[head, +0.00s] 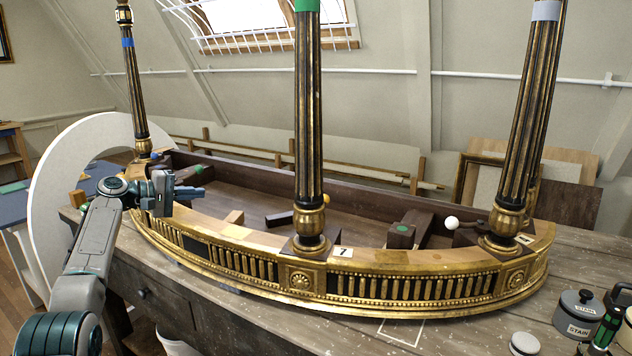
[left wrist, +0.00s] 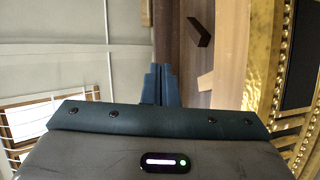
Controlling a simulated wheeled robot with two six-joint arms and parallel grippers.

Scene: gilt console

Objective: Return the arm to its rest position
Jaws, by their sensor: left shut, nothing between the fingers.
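My left arm comes in from the left in the head view, and its gripper (head: 190,191) is at the left end of the gilt console (head: 300,278), over the rim beside the left column. Its fingers are shut and empty. In the left wrist view the two blue fingers (left wrist: 161,84) lie side by side, pointing along the console's wooden rim and inner tray. I cannot tell from these views whether the fingers touch the wood. My right gripper does not show.
Black and gilt columns rise at the left (head: 134,80), middle (head: 308,120) and right (head: 520,120) of the console. Dark wood blocks (head: 410,229) and a white ball (head: 451,223) lie inside it. A large white disc (head: 60,190) stands behind my arm.

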